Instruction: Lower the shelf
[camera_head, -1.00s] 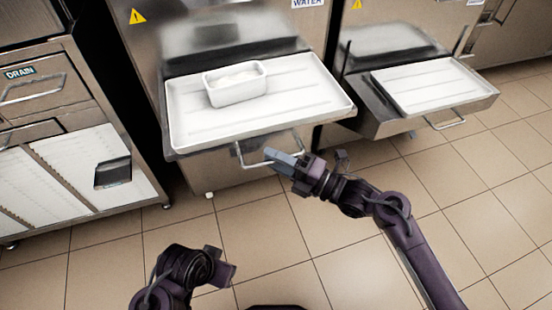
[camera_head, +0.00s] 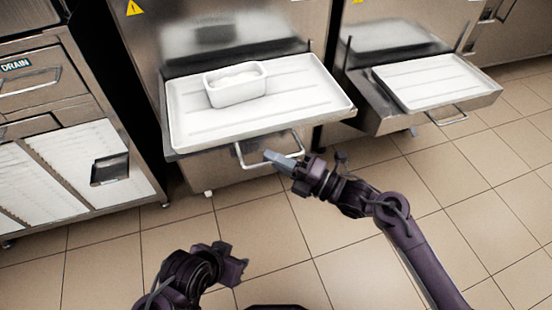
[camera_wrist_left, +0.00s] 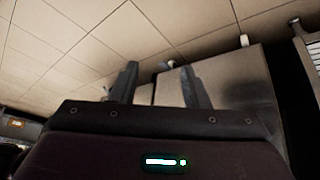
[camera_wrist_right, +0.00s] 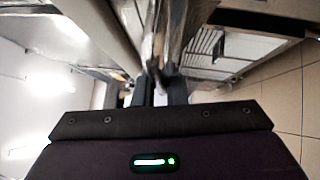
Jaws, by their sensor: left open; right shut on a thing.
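The shelf (camera_head: 185,152) sticks out from the front of the middle freezer. It carries a white tray (camera_head: 300,98) with a small white tub (camera_head: 240,92) on it. A metal loop handle (camera_head: 241,158) hangs under its front edge. My right gripper (camera_head: 274,157) is at the right part of this handle and is shut on it. In the right wrist view the fingers (camera_wrist_right: 160,92) are close together around a narrow metal piece. My left gripper (camera_head: 238,262) is open and empty, low over the floor. Its two spread fingers show in the left wrist view (camera_wrist_left: 158,85).
A second freezer shelf with a white tray (camera_head: 430,82) and its own handle (camera_head: 447,118) juts out at the right. A cabinet with a drain drawer (camera_head: 35,85) stands at the left. The tiled floor (camera_head: 340,255) in front is clear.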

